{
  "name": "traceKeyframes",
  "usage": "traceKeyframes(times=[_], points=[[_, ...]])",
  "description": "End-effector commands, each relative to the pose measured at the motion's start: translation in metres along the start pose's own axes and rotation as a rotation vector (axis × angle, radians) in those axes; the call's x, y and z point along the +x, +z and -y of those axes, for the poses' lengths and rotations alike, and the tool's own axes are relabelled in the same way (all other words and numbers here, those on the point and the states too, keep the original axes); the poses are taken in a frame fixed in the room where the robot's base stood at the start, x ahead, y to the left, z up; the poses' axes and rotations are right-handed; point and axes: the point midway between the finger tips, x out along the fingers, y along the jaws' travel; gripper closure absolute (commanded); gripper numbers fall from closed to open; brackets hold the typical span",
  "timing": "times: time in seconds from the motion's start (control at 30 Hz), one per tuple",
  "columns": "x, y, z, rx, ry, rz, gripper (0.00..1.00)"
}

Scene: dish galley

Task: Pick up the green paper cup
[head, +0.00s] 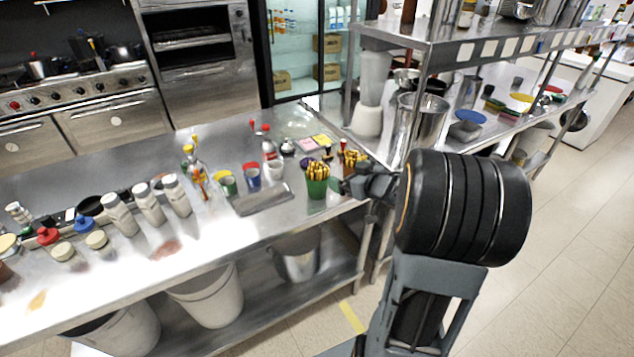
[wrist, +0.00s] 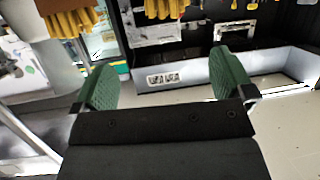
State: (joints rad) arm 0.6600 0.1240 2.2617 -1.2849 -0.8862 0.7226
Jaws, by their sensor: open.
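A small green cup (head: 228,184) stands on the steel counter, left of a blue cup. A larger green cup (head: 317,183) full of yellow sticks stands near the counter's right end; I cannot tell for sure which of the two is the paper cup. My gripper (head: 343,186) is just right of the larger cup in the head view, close to it; whether they touch is unclear. In the wrist view my gripper (wrist: 167,84) has its two green fingers wide apart, with nothing between them. No green cup is clearly seen there.
A blue cup (head: 252,177), a grey tray (head: 262,199) and a red-capped bottle (head: 270,149) stand near the cups. A brown holder with yellow sticks (head: 352,158) is behind my gripper. A steel shelf rack (head: 425,95) rises on the right. Yellow sticks (wrist: 70,22) show at the wrist view's top.

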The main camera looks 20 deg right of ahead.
Motion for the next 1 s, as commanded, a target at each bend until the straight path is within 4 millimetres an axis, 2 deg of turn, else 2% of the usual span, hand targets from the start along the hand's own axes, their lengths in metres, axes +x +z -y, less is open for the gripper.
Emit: traceKeyframes(times=[0.13, 0.5, 0.77, 1.0], points=[[0.011, 0.007, 0.004, 0.019, -0.063, -0.014, 0.00], [0.071, 0.005, 0.009, 0.020, -0.073, -0.017, 0.00], [0.086, 0.004, 0.010, 0.020, -0.070, -0.017, 0.00], [0.117, 0.004, 0.011, 0.020, -0.073, -0.016, 0.00]])
